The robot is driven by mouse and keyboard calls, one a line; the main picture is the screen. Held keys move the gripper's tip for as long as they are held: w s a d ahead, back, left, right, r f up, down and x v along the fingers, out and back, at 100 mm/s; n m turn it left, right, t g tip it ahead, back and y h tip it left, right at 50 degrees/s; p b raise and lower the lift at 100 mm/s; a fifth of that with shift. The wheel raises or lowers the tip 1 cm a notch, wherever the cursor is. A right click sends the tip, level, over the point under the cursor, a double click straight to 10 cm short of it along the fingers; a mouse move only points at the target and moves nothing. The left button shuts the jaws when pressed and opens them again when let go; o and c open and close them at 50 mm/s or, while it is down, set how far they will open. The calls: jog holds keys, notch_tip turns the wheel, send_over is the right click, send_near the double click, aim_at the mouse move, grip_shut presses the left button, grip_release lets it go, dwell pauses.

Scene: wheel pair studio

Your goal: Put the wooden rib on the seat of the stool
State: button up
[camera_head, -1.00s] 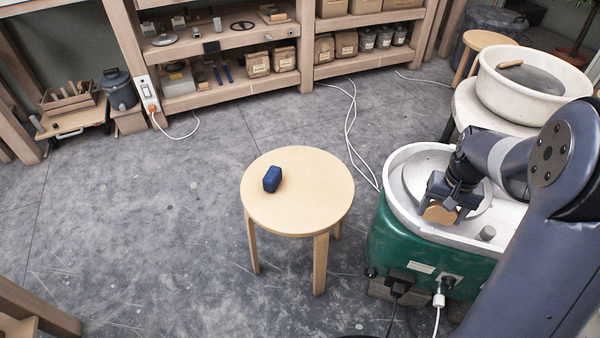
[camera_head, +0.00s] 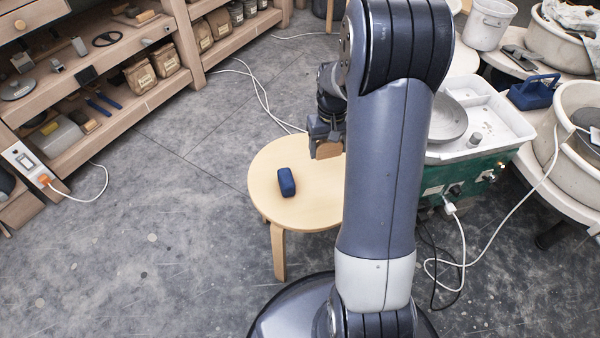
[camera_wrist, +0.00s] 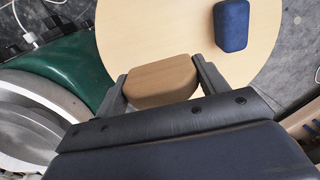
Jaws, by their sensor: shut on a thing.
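My gripper (camera_head: 326,148) is shut on the wooden rib (camera_head: 328,151), a small tan piece with a curved edge. In the wrist view the rib (camera_wrist: 162,82) sits between the two fingers of my gripper (camera_wrist: 160,84), with the pale round seat of the stool behind it. In the head view the rib shows over the back right part of the stool's seat (camera_head: 300,208); I cannot tell how high above it. A dark blue block (camera_head: 287,182) lies on the left part of the seat. My arm hides the seat's right side.
The green and white pottery wheel (camera_head: 480,140) stands right of the stool, behind my arm. A blue caddy (camera_head: 533,92) and basins stand farther right. Shelves (camera_head: 130,100) line the back left. White cables cross the floor. The seat's front left is clear.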

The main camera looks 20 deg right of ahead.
aim_at(329, 179)
jog(key=shift+s+d+f, duration=0.15)
jog(key=shift+d, duration=0.3)
notch_tip(329, 179, down, 10)
jog(key=b, duration=0.3)
jog(key=shift+d+b, duration=0.1)
jog(key=shift+b, duration=0.25)
jog(key=o, duration=1)
jog(key=shift+c, duration=0.2)
notch_tip(329, 179, up, 12)
jog(key=p, duration=0.4)
